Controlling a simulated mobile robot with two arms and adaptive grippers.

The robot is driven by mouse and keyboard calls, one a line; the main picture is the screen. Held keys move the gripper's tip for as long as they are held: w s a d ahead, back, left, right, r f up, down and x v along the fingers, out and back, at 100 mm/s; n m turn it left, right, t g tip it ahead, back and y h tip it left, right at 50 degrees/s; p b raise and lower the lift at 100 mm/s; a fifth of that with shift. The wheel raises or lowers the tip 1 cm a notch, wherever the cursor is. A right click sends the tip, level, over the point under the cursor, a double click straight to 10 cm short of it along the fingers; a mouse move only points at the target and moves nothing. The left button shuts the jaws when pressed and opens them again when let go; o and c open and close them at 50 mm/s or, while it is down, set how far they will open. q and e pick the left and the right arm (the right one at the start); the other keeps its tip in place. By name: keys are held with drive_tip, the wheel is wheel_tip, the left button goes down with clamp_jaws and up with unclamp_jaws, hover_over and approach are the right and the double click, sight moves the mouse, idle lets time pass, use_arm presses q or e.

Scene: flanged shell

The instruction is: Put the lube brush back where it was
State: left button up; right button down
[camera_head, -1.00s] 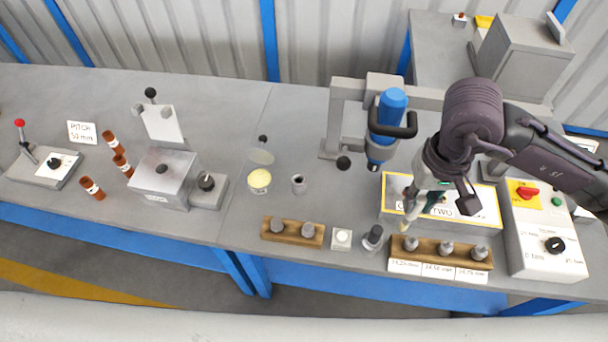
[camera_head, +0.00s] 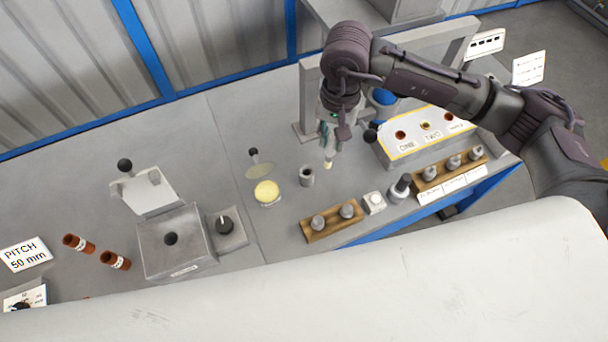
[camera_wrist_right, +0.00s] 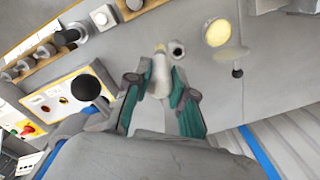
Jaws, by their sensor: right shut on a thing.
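My right gripper (camera_head: 331,138) is shut on the lube brush (camera_head: 328,163), which points down with its pale tip lowest. The brush also shows between the teal fingers in the right wrist view (camera_wrist_right: 160,75); part of it is hidden by the fingers. A small grey open cup (camera_head: 306,177) stands on the bench just left of the brush tip in the head view, and it also shows beyond the tip in the wrist view (camera_wrist_right: 177,50). The brush is apart from the cup. A round pot with pale yellow contents (camera_head: 266,192) stands left of the cup. My left gripper is not in view.
A wooden rack with grey plugs (camera_head: 333,222) lies in front of the cup. A yellow-edged panel with holes (camera_head: 425,135) and a black ball knob (camera_head: 370,136) are to the right. A metal block (camera_head: 178,240) stands at the left.

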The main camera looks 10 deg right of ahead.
use_arm(q)
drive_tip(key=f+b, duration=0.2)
drive_tip(key=b, duration=0.1)
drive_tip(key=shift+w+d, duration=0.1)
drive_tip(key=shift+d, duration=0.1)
use_arm(e)
drive_tip(key=w+a+f+m, duration=0.2)
drive_tip(key=f, duration=0.5)
drive_tip(key=w+a+f+m, duration=0.2)
drive_tip(key=f+m, duration=0.1)
drive_tip(key=f, duration=0.4)
drive_tip(key=shift+w+m, duration=0.3)
drive_tip(key=shift+w, duration=0.05)
drive_tip(key=shift+f, duration=0.1)
drive_tip(key=c, duration=1)
unclamp_jaws()
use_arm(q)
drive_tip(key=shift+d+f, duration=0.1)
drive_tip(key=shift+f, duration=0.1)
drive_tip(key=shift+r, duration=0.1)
